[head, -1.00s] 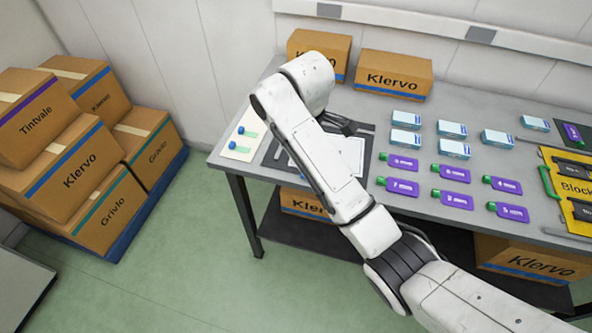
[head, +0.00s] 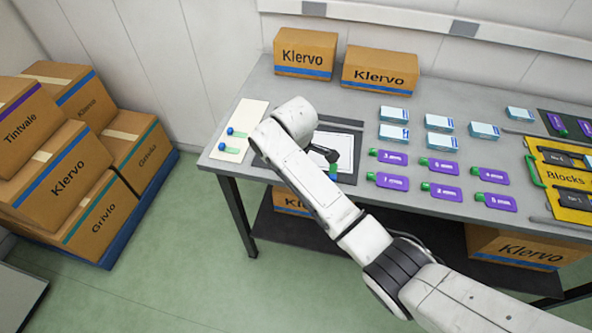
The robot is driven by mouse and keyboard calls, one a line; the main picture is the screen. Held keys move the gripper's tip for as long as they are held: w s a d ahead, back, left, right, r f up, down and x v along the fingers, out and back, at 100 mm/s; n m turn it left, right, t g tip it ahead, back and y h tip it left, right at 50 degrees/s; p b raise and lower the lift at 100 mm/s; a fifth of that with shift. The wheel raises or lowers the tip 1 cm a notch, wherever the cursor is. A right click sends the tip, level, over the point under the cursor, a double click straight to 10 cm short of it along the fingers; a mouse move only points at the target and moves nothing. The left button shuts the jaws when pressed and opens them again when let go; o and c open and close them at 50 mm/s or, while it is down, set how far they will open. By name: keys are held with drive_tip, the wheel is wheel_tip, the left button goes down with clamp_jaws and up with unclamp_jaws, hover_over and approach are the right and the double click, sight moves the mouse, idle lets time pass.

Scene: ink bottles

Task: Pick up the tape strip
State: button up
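Two green tape strips with blue ends lie on a cream card at the table's left end: an upper tape strip (head: 238,134) and a lower tape strip (head: 231,150). My gripper (head: 331,160) is over the dark mat (head: 347,178) with a white sheet (head: 343,146), to the right of the card. A small green piece (head: 333,170) shows right at the fingertips; I cannot tell whether it is held or what it is. The fingers are small and partly hidden by my arm, so their opening is unclear.
A yellow "Blocks" tray (head: 560,178) is at the far right. Klervo cartons (head: 305,52) line the back of the table.

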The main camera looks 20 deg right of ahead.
drive_tip(key=shift+c, duration=0.4)
drive_tip(key=c, duration=0.7)
drive_tip(key=shift+c, duration=0.2)
drive_tip(key=shift+r, duration=0.15)
